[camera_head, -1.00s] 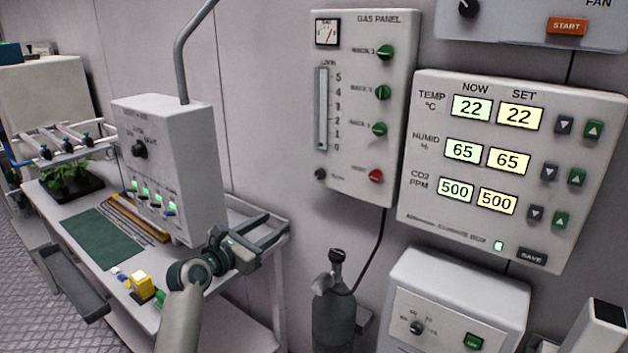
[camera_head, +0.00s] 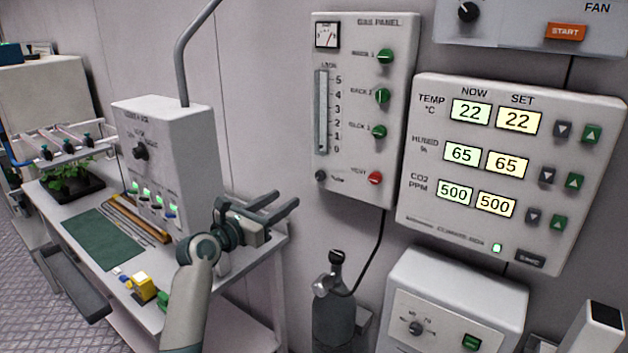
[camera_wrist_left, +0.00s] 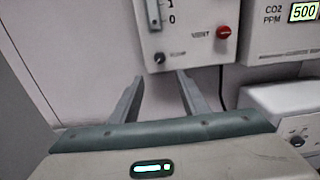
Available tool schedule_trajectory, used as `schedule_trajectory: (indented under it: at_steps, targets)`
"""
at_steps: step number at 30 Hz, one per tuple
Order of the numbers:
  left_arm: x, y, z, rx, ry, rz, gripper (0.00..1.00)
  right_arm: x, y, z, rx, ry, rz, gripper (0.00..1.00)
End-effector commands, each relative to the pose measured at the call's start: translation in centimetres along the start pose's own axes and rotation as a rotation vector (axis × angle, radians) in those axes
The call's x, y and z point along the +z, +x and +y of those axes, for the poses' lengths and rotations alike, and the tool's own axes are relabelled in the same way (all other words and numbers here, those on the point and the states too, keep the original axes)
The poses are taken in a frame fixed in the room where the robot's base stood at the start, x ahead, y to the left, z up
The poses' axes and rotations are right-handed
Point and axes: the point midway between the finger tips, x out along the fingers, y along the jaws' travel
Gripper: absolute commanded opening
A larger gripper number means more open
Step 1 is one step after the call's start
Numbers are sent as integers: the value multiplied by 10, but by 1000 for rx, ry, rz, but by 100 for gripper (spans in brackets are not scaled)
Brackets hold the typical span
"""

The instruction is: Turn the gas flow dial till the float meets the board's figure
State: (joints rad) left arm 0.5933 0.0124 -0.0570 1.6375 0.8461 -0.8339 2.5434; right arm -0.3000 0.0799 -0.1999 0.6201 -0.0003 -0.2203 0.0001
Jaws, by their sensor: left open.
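The gas panel (camera_head: 348,180) hangs on the wall in the head view. It has a vertical flow tube (camera_head: 321,110) with a scale from 0 to 5, three green knobs (camera_head: 382,96) and a red vent knob (camera_head: 375,178). A small dark dial (camera_head: 321,175) sits under the tube; it also shows in the wrist view (camera_wrist_left: 159,58). I cannot make out the float's height. My left gripper (camera_head: 287,202) is open and empty, below and left of the panel, apart from it. In the wrist view its fingers (camera_wrist_left: 158,82) point up toward the panel's lower edge. My right gripper is not in view. No board with a figure is discernible.
The climate box (camera_head: 450,225) with lit readouts is right of the panel. A gas cylinder (camera_head: 334,315) with a hose stands below. A white unit (camera_head: 440,290) is at lower right. A bench (camera_head: 110,215) with a control box (camera_head: 170,170) is at left.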

Motion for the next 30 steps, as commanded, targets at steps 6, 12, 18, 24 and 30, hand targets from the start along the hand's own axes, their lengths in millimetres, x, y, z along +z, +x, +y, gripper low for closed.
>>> schedule_trajectory:
  at_steps: [6, 12, 18, 24, 30]
  targets:
    - [2, 35, 0, -1, 0, 0, 41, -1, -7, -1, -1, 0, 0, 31]
    - [2, 66, 0, -1, 0, 1, 41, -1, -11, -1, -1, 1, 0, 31]
    - [1, 94, 0, -1, 0, 1, 41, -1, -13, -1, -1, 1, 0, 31]
    - [1, 119, 0, 0, 0, 1, 41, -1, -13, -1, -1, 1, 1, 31]
    - [0, 136, 0, -2, 0, 0, 41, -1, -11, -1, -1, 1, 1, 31]
